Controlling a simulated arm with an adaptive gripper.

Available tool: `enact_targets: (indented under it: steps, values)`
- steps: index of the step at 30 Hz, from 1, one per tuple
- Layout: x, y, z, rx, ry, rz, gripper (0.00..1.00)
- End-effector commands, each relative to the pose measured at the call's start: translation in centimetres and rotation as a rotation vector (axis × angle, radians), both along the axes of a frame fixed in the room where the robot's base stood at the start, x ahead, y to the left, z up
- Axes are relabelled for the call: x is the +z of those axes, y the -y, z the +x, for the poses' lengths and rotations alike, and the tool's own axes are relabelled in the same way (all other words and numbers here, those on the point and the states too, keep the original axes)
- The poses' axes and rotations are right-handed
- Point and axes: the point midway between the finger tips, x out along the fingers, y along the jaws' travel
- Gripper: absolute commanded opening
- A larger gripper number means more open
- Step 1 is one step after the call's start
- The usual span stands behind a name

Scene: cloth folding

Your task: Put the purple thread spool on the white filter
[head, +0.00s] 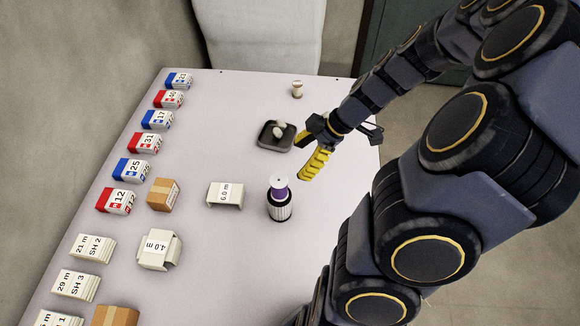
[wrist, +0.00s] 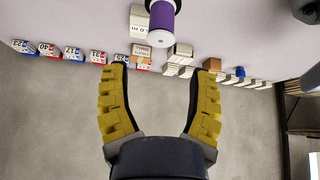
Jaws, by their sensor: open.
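The purple thread spool (head: 279,191) stands upright on top of the white filter (head: 280,211), a ribbed white cylinder with black ends, near the middle of the table. The spool also shows at the top of the wrist view (wrist: 160,22), where the picture is upside down. The filter is mostly cut off there. My gripper (head: 308,150) is open and empty, behind and to the right of the spool, clear of it. In the wrist view its yellow fingers (wrist: 163,66) are spread wide with nothing between them.
A black tray (head: 262,143) with white pieces lies left of my gripper. A small pale spool (head: 297,89) stands at the far edge. A white piece (head: 225,195) labelled 6.0 m lies left of the filter. Red and blue boxes (head: 132,170) and a cardboard box (head: 163,194) line the left side.

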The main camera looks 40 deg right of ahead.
Motion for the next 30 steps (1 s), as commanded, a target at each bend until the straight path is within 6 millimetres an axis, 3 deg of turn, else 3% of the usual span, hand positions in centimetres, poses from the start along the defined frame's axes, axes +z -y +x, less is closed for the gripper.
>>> enact_targets:
  steps: [5,10,15,18,24,30]
  values:
    - [1.5,-1.1,-0.1,-0.002,-0.042,0.006,0.58]
    - [4.2,-7.3,-0.9,-0.059,-0.249,-0.002,0.58]
    - [7.1,-13.4,-4.5,-0.253,-0.497,-0.105,0.58]
    - [8.3,-15.5,-7.4,-0.418,-0.596,-0.192,0.58]
    - [9.7,-16.9,-12.1,-0.747,-0.667,-0.316,0.58]
    - [10.2,-16.8,-13.9,-0.911,-0.669,-0.349,0.58]
